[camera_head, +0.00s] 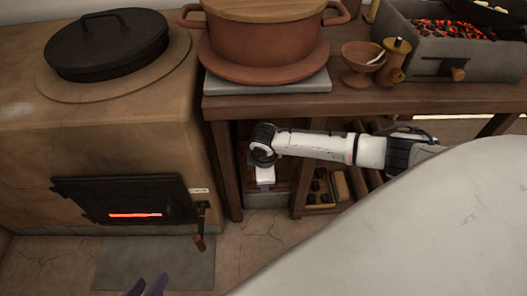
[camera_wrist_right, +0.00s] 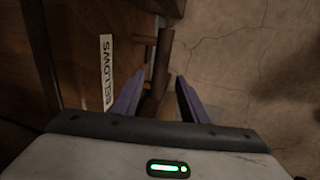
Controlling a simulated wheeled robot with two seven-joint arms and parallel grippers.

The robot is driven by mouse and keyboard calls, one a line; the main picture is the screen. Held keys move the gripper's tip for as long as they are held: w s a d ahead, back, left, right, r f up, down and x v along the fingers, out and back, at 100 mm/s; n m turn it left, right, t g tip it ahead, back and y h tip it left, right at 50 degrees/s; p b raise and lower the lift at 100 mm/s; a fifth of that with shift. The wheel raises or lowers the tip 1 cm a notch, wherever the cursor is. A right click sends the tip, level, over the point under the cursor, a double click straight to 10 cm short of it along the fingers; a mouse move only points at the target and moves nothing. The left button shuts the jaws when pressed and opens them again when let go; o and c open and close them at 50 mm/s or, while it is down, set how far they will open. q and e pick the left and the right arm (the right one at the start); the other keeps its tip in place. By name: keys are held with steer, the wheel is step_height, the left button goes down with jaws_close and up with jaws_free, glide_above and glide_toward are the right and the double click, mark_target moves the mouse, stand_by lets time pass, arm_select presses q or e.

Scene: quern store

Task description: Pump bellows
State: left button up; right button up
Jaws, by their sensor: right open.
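The brown stove (camera_head: 120,140) fills the left of the head view. In the right wrist view the bellows label (camera_wrist_right: 106,75) is beside the handle (camera_wrist_right: 162,62). My right gripper (camera_wrist_right: 159,79) is open, its purple fingers apart with the handle's end showing between them; I see no clear contact.
A wooden table (camera_head: 420,97) carries a red clay pot (camera_head: 265,42), a goblet (camera_head: 361,65) and a grey coal brazier (camera_head: 440,45). A black lidded pan (camera_head: 107,45) is on the stove. The stove's dark door (camera_head: 125,200) shows a red glow. Cracked floor (camera_head: 255,240) is free in front.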

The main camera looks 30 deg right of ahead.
steer(key=f, duration=0.2)
steer(key=f+b, duration=0.1)
steer(key=shift+w+d, duration=0.1)
steer(key=shift+w, duration=0.15)
steer(key=shift+w+f, duration=0.1)
steer(key=shift+f, duration=0.25)
arm_select(q)
steer(key=shift+w+d+r+t+h, duration=0.2)
steer(key=shift+d+r+t+h, duration=0.3)
steer(key=shift+r, duration=0.4)
steer(key=shift+d, duration=0.1)
arm_select(e)
jaws_close()
